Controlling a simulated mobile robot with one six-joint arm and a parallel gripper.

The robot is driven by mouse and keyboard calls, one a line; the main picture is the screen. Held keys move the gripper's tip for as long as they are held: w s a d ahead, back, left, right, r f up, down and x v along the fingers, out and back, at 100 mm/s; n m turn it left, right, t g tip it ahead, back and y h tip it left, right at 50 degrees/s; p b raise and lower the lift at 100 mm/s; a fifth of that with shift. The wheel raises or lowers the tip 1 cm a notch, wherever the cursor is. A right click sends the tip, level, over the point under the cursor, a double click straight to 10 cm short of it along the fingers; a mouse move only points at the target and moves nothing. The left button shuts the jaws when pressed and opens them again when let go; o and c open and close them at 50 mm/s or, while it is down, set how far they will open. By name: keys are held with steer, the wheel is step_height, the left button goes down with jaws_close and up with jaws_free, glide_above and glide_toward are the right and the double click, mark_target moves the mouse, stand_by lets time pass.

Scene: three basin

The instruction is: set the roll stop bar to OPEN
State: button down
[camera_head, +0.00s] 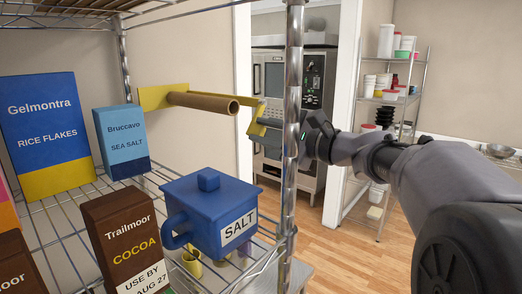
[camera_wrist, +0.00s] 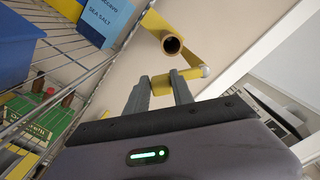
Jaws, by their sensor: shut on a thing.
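A brown cardboard roll (camera_head: 205,102) lies on a yellow holder (camera_head: 152,97) on the wall beyond the rack. Its open end (camera_wrist: 171,44) faces me in the wrist view. The yellow stop bar (camera_wrist: 190,73) has a round grey knob (camera_wrist: 205,71) and stands near that end, below and right of the roll. My gripper (camera_wrist: 158,82) is shut on the yellow bar's lower end, between its two grey fingers. In the head view my gripper (camera_head: 272,122) is partly hidden behind the rack post, with yellow beside it. I cannot read any OPEN mark.
A chrome rack post (camera_head: 291,140) stands close to my gripper. The wire shelf holds a blue salt canister (camera_head: 208,210), a cocoa box (camera_head: 125,240), a sea salt box (camera_head: 122,142) and a rice flakes box (camera_head: 48,135). An oven and shelving stand beyond.

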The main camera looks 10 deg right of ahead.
steer(key=shift+w+d+f+n+b, duration=0.4)
steer(key=shift+d+n+b, duration=0.15)
steer(key=shift+n+b, duration=0.8)
steer(key=shift+w+d+f+n+b, duration=0.5)
steer(key=shift+n+b, duration=0.6)
steer(key=shift+b, duration=0.45)
steer(key=shift+w+d+f+n+b, duration=0.3)
steer(key=shift+d+n+b, duration=0.3)
steer(key=shift+n+b, duration=0.75)
steer(key=shift+r, duration=0.1)
steer(key=c, duration=1.1)
jaws_free()
